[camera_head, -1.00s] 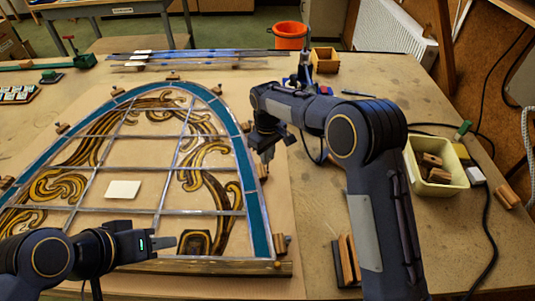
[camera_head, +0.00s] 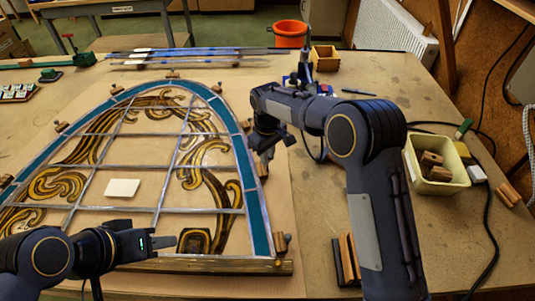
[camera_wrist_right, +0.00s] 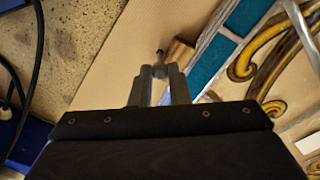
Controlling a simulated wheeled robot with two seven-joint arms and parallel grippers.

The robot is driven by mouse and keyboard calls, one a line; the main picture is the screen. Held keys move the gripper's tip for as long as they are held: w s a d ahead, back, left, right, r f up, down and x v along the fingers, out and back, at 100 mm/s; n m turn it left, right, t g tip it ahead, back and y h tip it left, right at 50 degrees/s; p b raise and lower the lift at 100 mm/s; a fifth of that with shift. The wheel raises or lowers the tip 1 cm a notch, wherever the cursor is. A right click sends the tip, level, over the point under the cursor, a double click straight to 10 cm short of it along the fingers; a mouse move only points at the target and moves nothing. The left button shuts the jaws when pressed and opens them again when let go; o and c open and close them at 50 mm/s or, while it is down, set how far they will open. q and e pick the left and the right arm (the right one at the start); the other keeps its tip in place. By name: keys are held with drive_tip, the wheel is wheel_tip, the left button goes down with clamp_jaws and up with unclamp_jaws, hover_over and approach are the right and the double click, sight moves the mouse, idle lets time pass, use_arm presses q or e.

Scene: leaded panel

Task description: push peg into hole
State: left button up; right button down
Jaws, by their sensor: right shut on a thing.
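My right gripper (camera_wrist_right: 160,72) is shut on a small dark peg (camera_wrist_right: 161,53), whose end shows just beyond the fingertips. Its hole is not visible. The peg is beside a wooden block (camera_wrist_right: 181,50) at the blue-green border of the leaded panel (camera_wrist_right: 243,16). In the head view my right gripper (camera_head: 264,158) is low at the panel's right edge, and the peg cannot be made out there. My left gripper (camera_head: 170,242) is over the front part of the panel (camera_head: 259,229); its jaw gap cannot be made out.
Several small wooden blocks, such as one at the front right corner (camera_head: 280,243), line the panel. A cream bin (camera_head: 462,181) with wooden blocks stands right of my right arm. Lead strips (camera_head: 190,54) and an orange bucket (camera_head: 290,30) are at the back. Cables run along the right.

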drive_tip(key=shift+f, duration=0.5)
drive_tip(key=c, duration=1.3)
unclamp_jaws()
wheel_tip(320, 180, up, 7)
drive_tip(key=shift+f+b, duration=0.2)
drive_tip(key=shift+b, duration=0.65)
drive_tip(key=shift+r, duration=0.65)
